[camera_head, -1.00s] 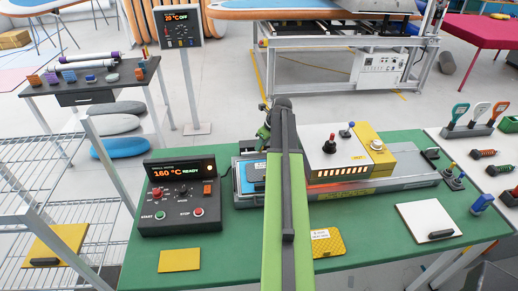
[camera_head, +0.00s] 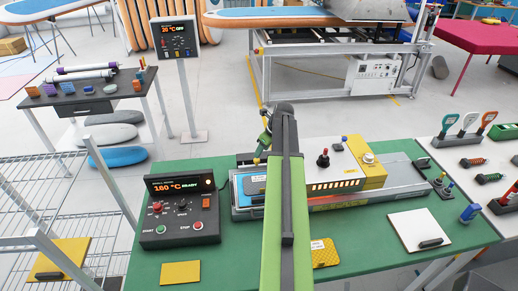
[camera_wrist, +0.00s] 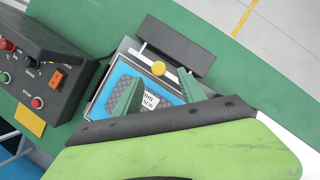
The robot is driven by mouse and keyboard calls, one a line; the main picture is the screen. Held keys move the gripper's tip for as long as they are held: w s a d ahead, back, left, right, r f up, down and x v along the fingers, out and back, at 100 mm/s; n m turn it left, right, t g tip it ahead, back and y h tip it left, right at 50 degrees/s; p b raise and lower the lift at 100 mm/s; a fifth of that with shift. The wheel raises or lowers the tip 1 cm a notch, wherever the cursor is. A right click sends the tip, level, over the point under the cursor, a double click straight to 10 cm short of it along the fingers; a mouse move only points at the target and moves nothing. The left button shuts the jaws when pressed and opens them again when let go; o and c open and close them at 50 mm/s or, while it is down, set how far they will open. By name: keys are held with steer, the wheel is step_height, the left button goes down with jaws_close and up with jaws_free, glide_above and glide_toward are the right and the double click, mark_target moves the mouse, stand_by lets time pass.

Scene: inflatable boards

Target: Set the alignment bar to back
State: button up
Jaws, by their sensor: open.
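The alignment bar appears as a pale bar with a round yellow knob (camera_wrist: 158,69) in the wrist view. It crosses the far end of a tray holding a blue sheet and a grey patterned pad with a white label. My gripper (camera_wrist: 159,78) is open. Its two green fingers point toward the bar, and the knob shows between and just beyond the tips. I cannot tell whether the fingers touch it. In the head view my gripper (camera_head: 263,148) is at the left end of the press, partly hidden by my own arm, which also hides part of the tray.
A black control box (camera_head: 181,208) reading 160 °C READY stands left of the tray. The white heater unit (camera_head: 333,172) and a yellow block (camera_head: 369,166) stand to the right. A dark grey block (camera_wrist: 166,47) lies behind the bar.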

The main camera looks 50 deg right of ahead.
steer(key=p+v, duration=0.8)
steer(key=v, duration=0.3)
steer(key=shift+w, duration=0.1)
